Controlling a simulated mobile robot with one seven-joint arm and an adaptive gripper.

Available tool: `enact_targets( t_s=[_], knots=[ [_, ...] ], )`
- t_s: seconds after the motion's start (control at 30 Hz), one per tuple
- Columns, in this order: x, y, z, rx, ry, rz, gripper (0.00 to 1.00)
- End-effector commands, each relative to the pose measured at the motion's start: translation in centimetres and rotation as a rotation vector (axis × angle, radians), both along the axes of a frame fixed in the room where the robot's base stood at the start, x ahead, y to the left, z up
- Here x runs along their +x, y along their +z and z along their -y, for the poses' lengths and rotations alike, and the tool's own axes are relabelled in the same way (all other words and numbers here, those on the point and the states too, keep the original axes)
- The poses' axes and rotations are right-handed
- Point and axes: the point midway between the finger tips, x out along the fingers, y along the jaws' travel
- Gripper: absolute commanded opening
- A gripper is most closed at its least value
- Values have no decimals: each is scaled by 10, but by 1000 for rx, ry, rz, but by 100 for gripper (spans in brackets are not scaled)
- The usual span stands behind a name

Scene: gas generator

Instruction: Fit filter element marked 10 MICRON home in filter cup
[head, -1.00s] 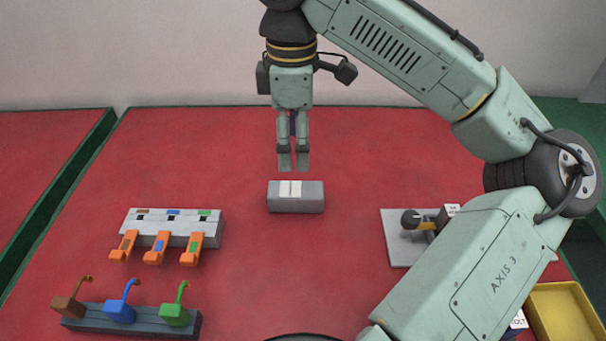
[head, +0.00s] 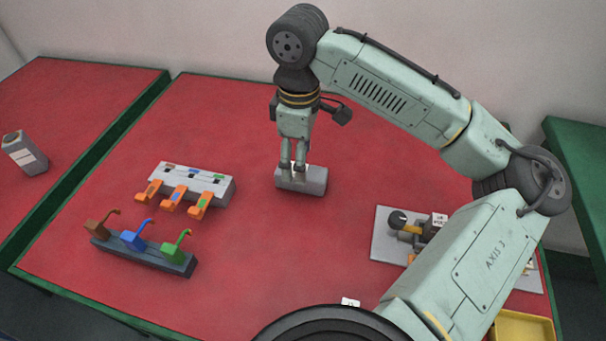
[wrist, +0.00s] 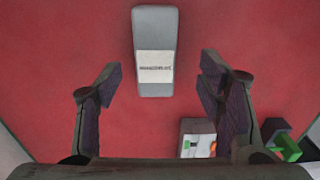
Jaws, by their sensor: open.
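No mark reading 10 MICRON can be read, and I cannot pick out the filter element or the filter cup for certain. A grey block (head: 314,181) with a pale label lies on the red table under my gripper (head: 292,172). In the wrist view the block (wrist: 156,24) lies ahead of and between my open fingers (wrist: 160,75); the print on its label is too small to read. My gripper is empty. A light grey plate (head: 385,244) at right carries a black and yellow fitting (head: 403,222), partly hidden by my arm.
At left stand a pale rack (head: 222,186) with orange tabs and a dark rail (head: 150,257) with brown, blue and green hooked pieces. A grey bottle (head: 24,153) stands on the far-left table. A yellow tray (head: 522,328) is at lower right.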

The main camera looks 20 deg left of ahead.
Motion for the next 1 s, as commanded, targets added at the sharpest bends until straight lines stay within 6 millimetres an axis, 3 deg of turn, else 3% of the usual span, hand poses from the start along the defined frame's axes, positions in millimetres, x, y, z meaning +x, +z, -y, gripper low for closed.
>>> enact_targets(
  t_s=[0.17, 0.5, 0.77, 1.0],
  knots=[
    [1, -12, 1, 0, 0, 0, 62],
    [5, -56, 1, 0, 0, 0, 62],
    [5, -59, 1, 1, 0, 0, 62],
    [5, -59, 1, 0, 0, 0, 46]
  ],
)
